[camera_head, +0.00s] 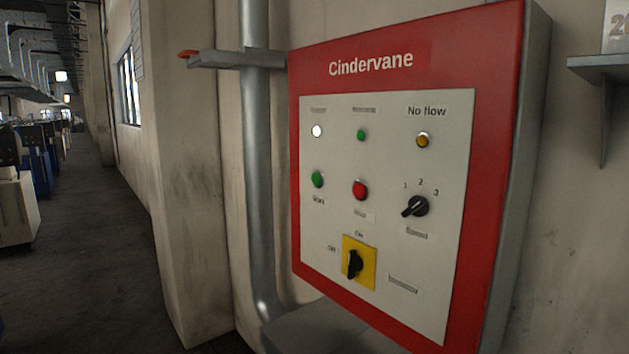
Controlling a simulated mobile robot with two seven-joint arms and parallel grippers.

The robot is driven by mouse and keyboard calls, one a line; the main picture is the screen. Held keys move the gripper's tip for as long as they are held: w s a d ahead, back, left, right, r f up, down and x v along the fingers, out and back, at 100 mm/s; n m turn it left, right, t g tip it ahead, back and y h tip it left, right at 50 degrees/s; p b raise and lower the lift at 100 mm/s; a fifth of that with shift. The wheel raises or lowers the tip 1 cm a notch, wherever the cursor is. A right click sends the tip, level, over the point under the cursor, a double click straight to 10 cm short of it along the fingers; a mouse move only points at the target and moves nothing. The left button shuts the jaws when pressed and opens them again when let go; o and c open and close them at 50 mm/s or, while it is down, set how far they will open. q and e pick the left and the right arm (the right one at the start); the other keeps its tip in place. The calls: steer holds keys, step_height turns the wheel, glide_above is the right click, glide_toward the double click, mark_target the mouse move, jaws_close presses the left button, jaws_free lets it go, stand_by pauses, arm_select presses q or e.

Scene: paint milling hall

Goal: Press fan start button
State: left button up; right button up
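A red control box (400,75) marked "Cindervane" hangs on the wall, with a pale panel (390,250) on its front. The green button (317,179), labelled "Start", is at the panel's left. A red button (360,189) is to its right, and its label is blurred. In the top row are a white lamp (316,131), a small green lamp (361,135) and an amber lamp (423,139) under "No flow". A black selector knob (416,206) has marks 1, 2 and 3. A black rotary switch (355,264) sits on a yellow plate. Neither gripper is in view.
A vertical metal pipe (257,180) runs left of the box. A grey bracket with a red tip (225,59) juts out at upper left. A grey ledge (315,330) lies below the box. A shelf (600,66) is at right. Open floor (90,260) extends left.

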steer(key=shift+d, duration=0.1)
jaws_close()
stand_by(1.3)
